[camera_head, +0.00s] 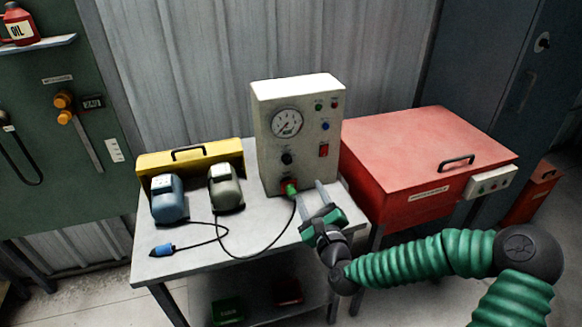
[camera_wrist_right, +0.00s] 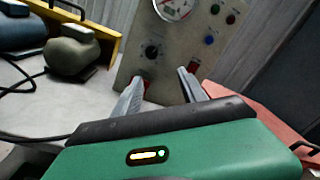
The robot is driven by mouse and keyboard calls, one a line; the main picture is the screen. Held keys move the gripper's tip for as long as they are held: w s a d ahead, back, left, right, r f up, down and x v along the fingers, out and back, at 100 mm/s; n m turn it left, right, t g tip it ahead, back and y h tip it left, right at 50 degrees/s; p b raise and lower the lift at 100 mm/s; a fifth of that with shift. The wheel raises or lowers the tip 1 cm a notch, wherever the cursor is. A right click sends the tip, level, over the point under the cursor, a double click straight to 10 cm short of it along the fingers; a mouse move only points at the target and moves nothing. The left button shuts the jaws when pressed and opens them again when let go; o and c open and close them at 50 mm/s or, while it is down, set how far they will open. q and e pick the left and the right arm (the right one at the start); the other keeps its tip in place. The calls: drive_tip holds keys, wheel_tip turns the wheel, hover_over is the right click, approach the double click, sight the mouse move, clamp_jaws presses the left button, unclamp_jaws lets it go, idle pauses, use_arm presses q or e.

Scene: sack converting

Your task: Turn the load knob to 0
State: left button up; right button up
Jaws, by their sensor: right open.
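The load knob appears to be the black round knob (camera_head: 287,158) on the front of the cream test box (camera_head: 264,130), below the round dial gauge (camera_head: 287,122). The knob also shows in the right wrist view (camera_wrist_right: 151,51), just beyond the fingers; its pointer setting is too small to read. My right gripper (camera_head: 308,190) is open and empty, low in front of the box and apart from the knob. In the right wrist view its fingers (camera_wrist_right: 160,88) reach toward the panel below the knob. My left gripper is not in view.
A red switch (camera_head: 323,150) is right of the knob. Blue (camera_head: 169,205) and grey-green (camera_head: 226,194) motors stand left on the table. A red cabinet (camera_head: 420,160) stands close on the right.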

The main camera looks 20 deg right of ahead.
approach(289, 163)
drive_tip(key=w, duration=0.8)
drive_tip(key=shift+d+b, duration=0.25)
drive_tip(key=shift+b, duration=0.15)
drive_tip(key=shift+d, duration=0.2)
drive_tip(key=shift+a+r, duration=0.1)
drive_tip(key=shift+a, duration=0.15)
drive_tip(key=shift+c, duration=0.2)
drive_tip(key=shift+a+r, duration=0.1)
drive_tip(key=shift+a, duration=0.4)
drive_tip(key=c, duration=0.5)
drive_tip(key=shift+c, duration=1.2)
drive_tip(key=shift+d, duration=0.1)
drive_tip(key=shift+c, duration=1.3)
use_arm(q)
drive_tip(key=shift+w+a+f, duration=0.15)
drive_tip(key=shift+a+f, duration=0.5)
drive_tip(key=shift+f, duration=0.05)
use_arm(e)
drive_tip(key=shift+d, duration=0.25)
clamp_jaws()
